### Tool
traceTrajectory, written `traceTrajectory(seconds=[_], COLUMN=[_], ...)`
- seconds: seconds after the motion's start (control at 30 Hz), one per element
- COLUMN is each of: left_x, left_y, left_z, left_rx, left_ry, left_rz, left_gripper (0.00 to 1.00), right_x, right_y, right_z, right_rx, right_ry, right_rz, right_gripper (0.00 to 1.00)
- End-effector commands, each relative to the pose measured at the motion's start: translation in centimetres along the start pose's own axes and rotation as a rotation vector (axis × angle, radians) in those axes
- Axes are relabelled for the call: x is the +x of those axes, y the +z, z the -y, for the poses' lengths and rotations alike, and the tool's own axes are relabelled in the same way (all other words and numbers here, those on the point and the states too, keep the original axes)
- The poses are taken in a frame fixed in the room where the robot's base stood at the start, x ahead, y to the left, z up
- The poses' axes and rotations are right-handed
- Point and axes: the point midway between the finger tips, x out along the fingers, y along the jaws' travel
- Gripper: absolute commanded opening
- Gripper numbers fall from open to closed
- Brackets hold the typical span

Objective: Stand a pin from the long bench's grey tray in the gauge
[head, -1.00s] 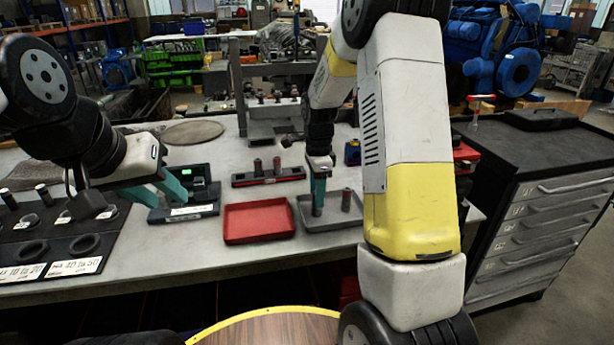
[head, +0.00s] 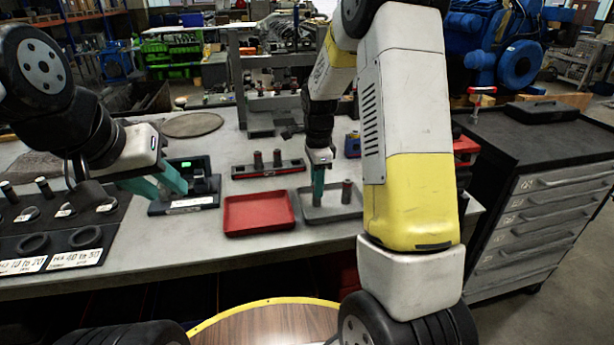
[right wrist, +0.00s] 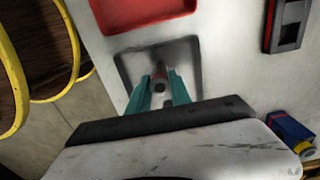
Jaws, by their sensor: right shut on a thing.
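The grey tray (head: 330,215) lies on the long bench, right of the red tray. My right gripper (head: 318,188) reaches down into it, shut on a dark pin. In the right wrist view the pin's round end (right wrist: 160,82) shows between the teal fingers (right wrist: 160,90). Another pin (head: 347,191) stands upright in the tray, right of the gripper. The gauge (head: 200,186), a dark device with a green-lit display, stands on the bench left of the red tray. My left gripper (head: 160,187) is open and empty, its fingertips close in front of the gauge; touching cannot be told.
A red tray (head: 258,213) lies between gauge and grey tray. Behind it a dark rack (head: 268,172) holds two upright pins. A black board (head: 55,235) with sockets and pins is at the left. A blue item (head: 353,145) stands behind the grey tray.

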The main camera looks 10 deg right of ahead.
Motion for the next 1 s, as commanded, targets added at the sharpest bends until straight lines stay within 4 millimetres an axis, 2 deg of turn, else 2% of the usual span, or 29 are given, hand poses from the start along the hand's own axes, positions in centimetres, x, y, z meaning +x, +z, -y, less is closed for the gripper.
traceTrajectory(seconds=[1.0], left_x=[0.0], left_y=[0.0], left_z=[0.0], left_rx=[0.000], left_ry=[0.000], left_rz=[0.000], left_gripper=[0.36], right_x=[-4.8], right_y=[0.0], right_z=[0.0], right_rx=[0.000], right_ry=[0.000], right_rz=[0.000], right_gripper=[0.00])
